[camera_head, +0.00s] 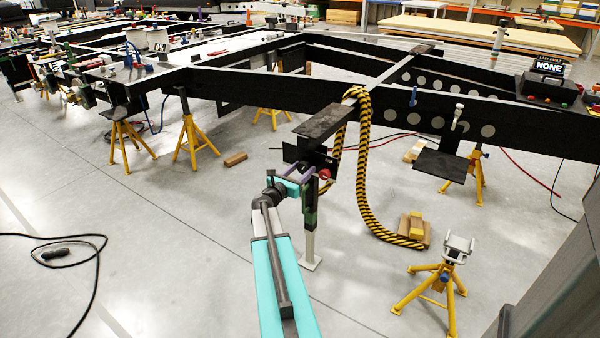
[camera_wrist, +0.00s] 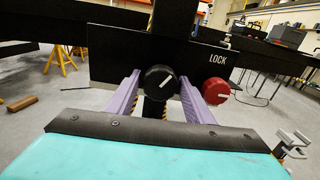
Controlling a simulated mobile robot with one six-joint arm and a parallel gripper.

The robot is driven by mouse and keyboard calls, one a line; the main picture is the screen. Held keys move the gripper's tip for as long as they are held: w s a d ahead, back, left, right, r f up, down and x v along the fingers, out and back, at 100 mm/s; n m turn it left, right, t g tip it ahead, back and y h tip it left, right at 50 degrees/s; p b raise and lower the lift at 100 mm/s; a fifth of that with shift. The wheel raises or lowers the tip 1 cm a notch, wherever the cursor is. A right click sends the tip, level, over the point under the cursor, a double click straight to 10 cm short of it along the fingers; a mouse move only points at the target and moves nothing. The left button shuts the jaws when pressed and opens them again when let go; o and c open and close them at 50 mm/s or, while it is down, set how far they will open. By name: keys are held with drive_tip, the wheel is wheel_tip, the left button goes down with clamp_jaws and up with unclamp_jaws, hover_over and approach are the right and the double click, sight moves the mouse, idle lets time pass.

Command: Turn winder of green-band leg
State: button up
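The leg (camera_head: 310,235) hangs from the black chassis beam down to a square foot on the floor, with a dark green section on its upper part. In the wrist view a round black knob (camera_wrist: 160,82) with a white pointer line, tilted up to the right, sits before a black plate (camera_wrist: 110,55). I take it as the winder. My gripper (camera_wrist: 160,90) has its two purple fingers apart, one each side of the knob, with small gaps showing. It also shows at the leg in the head view (camera_head: 303,172). How deep the knob sits between the fingers is unclear.
A red knob (camera_wrist: 216,91) under the word LOCK is just right of my right finger. A yellow-black striped hose (camera_head: 364,180) hangs close right of the leg. Yellow stands (camera_head: 441,285) are on the floor. The floor left of my arm is mostly clear.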

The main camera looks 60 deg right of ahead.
drive_tip(key=c, duration=0.7)
drive_tip(key=shift+o, duration=0.2)
drive_tip(key=shift+b, duration=0.35)
drive_tip(key=shift+f+m+b, duration=0.15)
drive_tip(key=shift+m+b, duration=0.8)
drive_tip(key=shift+m, duration=0.05)
drive_tip(key=shift+m+b, duration=0.8)
drive_tip(key=shift+b, duration=0.15)
drive_tip(key=shift+m+b, duration=0.45)
drive_tip(key=shift+m, duration=0.15)
drive_tip(key=shift+r, duration=0.2)
